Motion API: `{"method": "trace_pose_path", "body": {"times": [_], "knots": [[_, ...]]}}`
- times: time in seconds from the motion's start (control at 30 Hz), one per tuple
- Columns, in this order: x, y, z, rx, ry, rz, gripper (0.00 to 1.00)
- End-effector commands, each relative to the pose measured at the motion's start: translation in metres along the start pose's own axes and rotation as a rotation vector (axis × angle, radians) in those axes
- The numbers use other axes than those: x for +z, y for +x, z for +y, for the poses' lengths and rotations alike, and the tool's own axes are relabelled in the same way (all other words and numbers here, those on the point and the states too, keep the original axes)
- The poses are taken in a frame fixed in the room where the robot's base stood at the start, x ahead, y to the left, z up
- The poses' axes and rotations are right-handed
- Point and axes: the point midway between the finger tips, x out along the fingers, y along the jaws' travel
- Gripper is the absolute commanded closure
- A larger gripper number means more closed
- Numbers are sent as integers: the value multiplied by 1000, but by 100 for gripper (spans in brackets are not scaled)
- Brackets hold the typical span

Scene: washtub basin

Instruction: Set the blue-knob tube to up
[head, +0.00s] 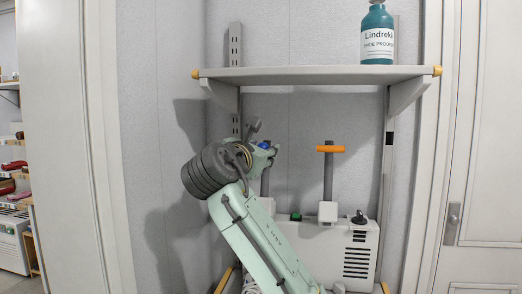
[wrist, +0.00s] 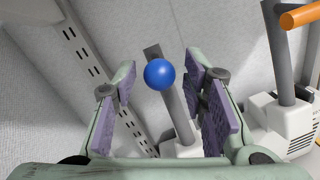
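The blue knob (wrist: 160,74) is a round ball near the top of a grey tube (wrist: 178,112), which rises from a white base. In the wrist view the knob shows between the purple pads of my gripper (wrist: 163,82), with a clear gap on both sides. My gripper is open and nothing touches its pads. In the head view my gripper (head: 262,155) covers most of the blue knob (head: 265,145) and the upper tube. A short piece of the tube (head: 265,184) shows below it, looking roughly upright.
To the right stands a second grey tube with an orange cross handle (head: 330,149). Below is a white vented box (head: 350,256) with a green button (head: 296,217) and a black knob (head: 359,217). Above runs a shelf (head: 310,75) holding a teal bottle (head: 377,36).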

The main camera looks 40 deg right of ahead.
Motion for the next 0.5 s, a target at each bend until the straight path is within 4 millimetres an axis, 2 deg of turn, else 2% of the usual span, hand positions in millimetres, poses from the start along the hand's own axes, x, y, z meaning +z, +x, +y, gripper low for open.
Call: {"method": "trace_pose_path", "body": {"times": [0.33, 0.5], "knots": [[0, -1, 0, 1, 0, 0, 56], [0, -20, 1, 3, 0, -2, 56]]}}
